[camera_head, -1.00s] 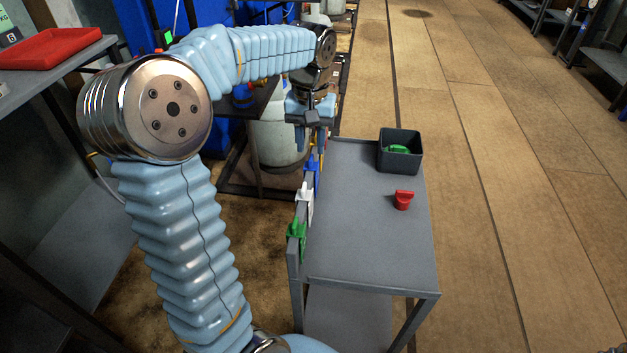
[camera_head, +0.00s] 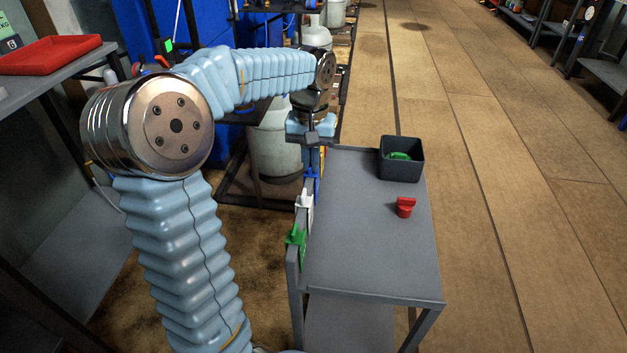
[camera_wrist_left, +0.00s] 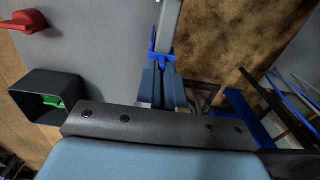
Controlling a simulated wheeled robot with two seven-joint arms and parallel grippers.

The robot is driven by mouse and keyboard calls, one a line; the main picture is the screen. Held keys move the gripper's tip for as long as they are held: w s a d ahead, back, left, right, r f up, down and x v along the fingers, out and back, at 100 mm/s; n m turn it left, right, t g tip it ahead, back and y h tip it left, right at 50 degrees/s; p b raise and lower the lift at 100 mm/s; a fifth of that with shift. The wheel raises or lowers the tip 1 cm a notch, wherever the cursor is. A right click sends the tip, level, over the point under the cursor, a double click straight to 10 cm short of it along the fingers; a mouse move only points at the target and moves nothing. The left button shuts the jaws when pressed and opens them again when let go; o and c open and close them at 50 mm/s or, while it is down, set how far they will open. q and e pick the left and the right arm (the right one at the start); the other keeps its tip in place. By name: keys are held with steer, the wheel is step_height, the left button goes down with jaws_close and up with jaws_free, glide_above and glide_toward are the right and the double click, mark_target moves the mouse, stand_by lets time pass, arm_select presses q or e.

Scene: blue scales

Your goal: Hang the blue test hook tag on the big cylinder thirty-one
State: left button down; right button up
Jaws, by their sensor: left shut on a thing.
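The blue hook tag (camera_head: 311,183) hangs on the left edge rail of the grey cart, beyond the white and green tags. In the left wrist view the blue tag (camera_wrist_left: 162,60) sits at the tips of my left gripper (camera_wrist_left: 161,72). The fingers are shut on it. In the head view my left gripper (camera_head: 316,160) points down over the far left corner of the cart; its fingers are partly hidden. My right gripper is out of view.
The cart top (camera_head: 365,250) holds a dark bin (camera_head: 401,160) with a green item and a red piece (camera_head: 405,207). A white tag (camera_head: 304,200) and a green tag (camera_head: 297,238) hang on the rail. More cylinders (camera_head: 315,36) stand farther back. Floor to the right is clear.

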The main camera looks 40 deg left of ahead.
arm_select(q)
steer(key=shift+r, duration=0.1)
steer(key=shift+r+p, duration=1.9)
steer(key=shift+r, duration=0.05)
